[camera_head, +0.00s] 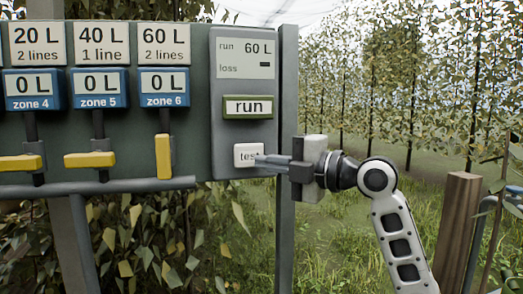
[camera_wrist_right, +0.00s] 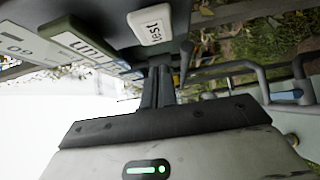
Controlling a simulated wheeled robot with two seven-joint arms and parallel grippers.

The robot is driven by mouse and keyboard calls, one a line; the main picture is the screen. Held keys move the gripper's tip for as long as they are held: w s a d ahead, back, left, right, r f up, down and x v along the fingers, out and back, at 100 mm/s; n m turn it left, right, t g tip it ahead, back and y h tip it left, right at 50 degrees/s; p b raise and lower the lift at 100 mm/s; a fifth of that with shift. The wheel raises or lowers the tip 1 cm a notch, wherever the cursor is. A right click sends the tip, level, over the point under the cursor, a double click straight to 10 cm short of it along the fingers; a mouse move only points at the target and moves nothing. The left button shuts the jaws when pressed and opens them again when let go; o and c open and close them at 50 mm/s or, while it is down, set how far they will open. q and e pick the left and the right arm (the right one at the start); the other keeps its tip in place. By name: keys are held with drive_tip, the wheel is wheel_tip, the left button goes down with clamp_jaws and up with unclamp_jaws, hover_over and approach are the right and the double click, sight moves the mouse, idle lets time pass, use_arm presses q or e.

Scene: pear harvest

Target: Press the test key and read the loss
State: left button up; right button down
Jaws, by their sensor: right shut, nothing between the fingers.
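The white test key (camera_head: 243,151) sits low on the grey panel (camera_head: 228,172). My right gripper (camera_head: 258,159) is shut and empty, coming in from the right. Its fingertips overlap the right side of the key in the head view and partly hide its label. In the wrist view the test key (camera_wrist_right: 150,25) shows upside down beyond the shut fingers (camera_wrist_right: 157,75); I cannot tell whether they touch it. The display (camera_head: 245,58) reads "run 60 L", and its loss line shows only a dark dash. My left gripper is not in view.
The green-framed run key (camera_head: 247,107) is just above the test key. Yellow levers lie level under zone 4 (camera_head: 20,163) and zone 5 (camera_head: 90,160); the zone 6 lever (camera_head: 163,157) stands upright. A grey post (camera_head: 287,90) flanks the panel. A wooden post (camera_head: 457,225) stands right.

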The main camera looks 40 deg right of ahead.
sight(245, 157)
drive_tip(key=w, duration=0.1)
drive_tip(key=w+d, duration=0.1)
drive_tip(key=w+p, duration=0.1)
drive_tip(key=shift+w+d, duration=0.35)
drive_tip(key=shift+w, duration=0.1)
drive_tip(key=shift+w+d, duration=0.1)
